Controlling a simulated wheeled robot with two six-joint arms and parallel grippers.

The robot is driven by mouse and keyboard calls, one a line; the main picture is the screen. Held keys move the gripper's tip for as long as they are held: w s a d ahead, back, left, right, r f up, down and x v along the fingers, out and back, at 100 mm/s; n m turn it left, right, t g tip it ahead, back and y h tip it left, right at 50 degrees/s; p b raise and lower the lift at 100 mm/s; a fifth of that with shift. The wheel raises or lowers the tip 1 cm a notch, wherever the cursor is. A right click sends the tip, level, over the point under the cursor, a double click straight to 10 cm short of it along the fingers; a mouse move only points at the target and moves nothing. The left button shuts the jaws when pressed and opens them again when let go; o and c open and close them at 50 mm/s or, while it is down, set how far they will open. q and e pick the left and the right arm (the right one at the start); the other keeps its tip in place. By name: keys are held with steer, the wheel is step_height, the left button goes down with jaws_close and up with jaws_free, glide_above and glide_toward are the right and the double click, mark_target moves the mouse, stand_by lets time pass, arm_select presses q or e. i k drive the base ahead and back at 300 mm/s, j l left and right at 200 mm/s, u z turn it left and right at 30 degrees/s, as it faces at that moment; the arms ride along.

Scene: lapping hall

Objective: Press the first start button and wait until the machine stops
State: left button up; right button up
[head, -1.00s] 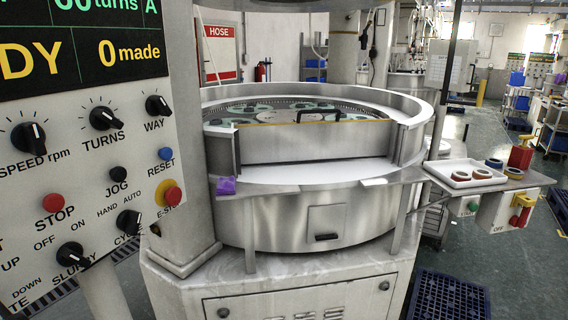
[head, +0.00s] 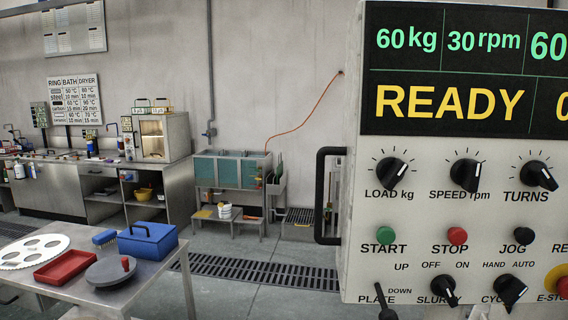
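The control panel (head: 440,215) fills the right side of the head view and is cut off at the right edge. Its green START button (head: 386,235) is in plain view, with nothing in front of it. The red STOP button (head: 457,236) is to its right. The display (head: 450,102) reads READY in yellow, with 60 kg and 30 rpm in green above. The lapping machine's tub is out of view. Neither of my grippers is in view.
A black handle (head: 322,195) sticks out at the panel's left side. A steel table (head: 150,270) at lower left holds a blue box (head: 148,241), a red tray (head: 68,265) and a white holed disc (head: 30,252). Open floor with a drain grate (head: 262,274) lies between.

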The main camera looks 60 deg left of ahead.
mark_target(385, 235)
steer(key=u, duration=1.55)
